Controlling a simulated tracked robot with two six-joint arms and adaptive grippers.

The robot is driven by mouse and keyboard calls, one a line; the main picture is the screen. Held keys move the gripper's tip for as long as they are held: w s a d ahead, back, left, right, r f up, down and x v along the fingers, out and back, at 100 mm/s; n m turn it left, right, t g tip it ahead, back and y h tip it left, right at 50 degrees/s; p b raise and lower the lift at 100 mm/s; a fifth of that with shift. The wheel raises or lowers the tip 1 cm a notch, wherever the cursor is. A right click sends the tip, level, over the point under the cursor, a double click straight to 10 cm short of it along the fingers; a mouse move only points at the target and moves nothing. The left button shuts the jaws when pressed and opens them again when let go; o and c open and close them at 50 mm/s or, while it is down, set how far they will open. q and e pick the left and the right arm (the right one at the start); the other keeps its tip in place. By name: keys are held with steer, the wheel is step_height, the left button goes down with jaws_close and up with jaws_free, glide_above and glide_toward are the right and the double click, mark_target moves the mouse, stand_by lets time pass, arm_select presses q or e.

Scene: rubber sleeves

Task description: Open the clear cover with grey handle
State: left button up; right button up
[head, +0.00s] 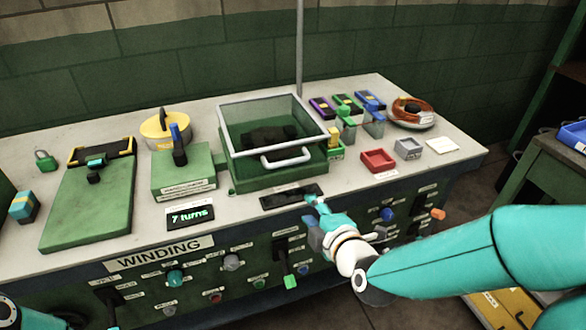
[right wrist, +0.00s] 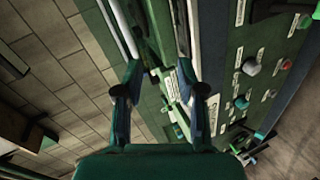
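The clear cover (head: 222,115) is a see-through box with a pale grey frame. It sits shut over a green base (head: 240,182) on the bench, with a dark part inside. Its grey handle (head: 286,160) is a bent bar on the front side. My right gripper (head: 314,203) is in front of the cover and below the handle, near the bench's front edge, apart from the handle. In the right wrist view its two fingers (right wrist: 160,75) are spread with nothing held between them. My left gripper is not in view.
Left of the cover stand a green block with a black-and-blue lever (head: 179,150) and a yellow round part (head: 163,126). Red (head: 378,160) and grey (head: 408,149) trays lie to its right. A thin pole (head: 299,50) rises behind. Knobs and levers cover the front panel (head: 205,262).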

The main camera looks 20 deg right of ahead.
mark_target(290, 162)
step_height(290, 162, up, 4)
steer(key=n+t, duration=0.1)
steer(key=n, duration=0.1)
steer(key=x, duration=0.5)
steer(key=d+p+x, duration=0.1)
steer(key=x, duration=0.5)
steer(key=p+x, duration=0.1)
steer(key=x, duration=0.4)
steer(key=shift+w+d+r, duration=0.15)
steer(key=shift+w+r, duration=0.05)
steer(key=shift+w, duration=0.2)
jaws_close()
